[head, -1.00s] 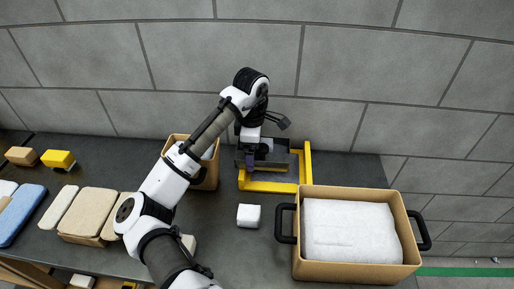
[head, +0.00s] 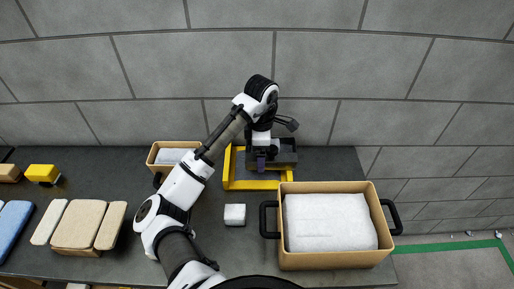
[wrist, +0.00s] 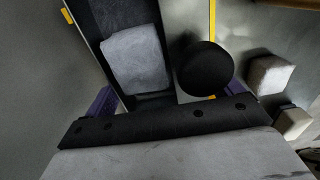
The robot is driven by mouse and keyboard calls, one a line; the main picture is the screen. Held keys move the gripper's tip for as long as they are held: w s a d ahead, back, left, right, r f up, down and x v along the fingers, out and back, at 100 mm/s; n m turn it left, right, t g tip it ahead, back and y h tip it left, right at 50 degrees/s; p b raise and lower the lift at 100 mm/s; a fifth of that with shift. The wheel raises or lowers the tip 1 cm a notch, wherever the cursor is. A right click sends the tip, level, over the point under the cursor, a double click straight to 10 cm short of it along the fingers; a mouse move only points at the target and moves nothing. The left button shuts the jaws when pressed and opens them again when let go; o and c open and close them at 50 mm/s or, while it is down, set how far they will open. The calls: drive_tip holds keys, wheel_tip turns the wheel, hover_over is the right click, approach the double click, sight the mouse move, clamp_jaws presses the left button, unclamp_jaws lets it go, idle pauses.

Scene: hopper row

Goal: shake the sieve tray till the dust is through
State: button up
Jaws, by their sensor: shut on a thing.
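The dark sieve tray (head: 286,158) sits at the right part of the yellow frame (head: 229,178) at the back of the counter. My gripper (head: 262,160) points down at the tray's front, with its purple fingers shut on it. In the wrist view the fingers stand either side of the tray's near part, and the tray (wrist: 96,40) holds a grey mass (wrist: 137,57). A round black knob (wrist: 205,68) is beside it. I cannot make out dust or how much has passed through.
A large tan bin (head: 330,262) with black handles and a white fill stands at the front right. A smaller tan bin (head: 156,160) is left of the frame, partly behind my arm. A white cube (head: 235,214) lies before the frame.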

drive_tip(key=shift+a, duration=0.1)
drive_tip(key=a+p, duration=0.2)
drive_tip(key=a, duration=0.4)
drive_tip(key=shift+a+r, duration=0.1)
drive_tip(key=shift+a, duration=0.15)
drive_tip(key=shift+a+p, duration=0.35)
drive_tip(key=shift+a, duration=0.25)
drive_tip(key=shift+d+p, duration=0.7)
drive_tip(key=shift+d, duration=3.25)
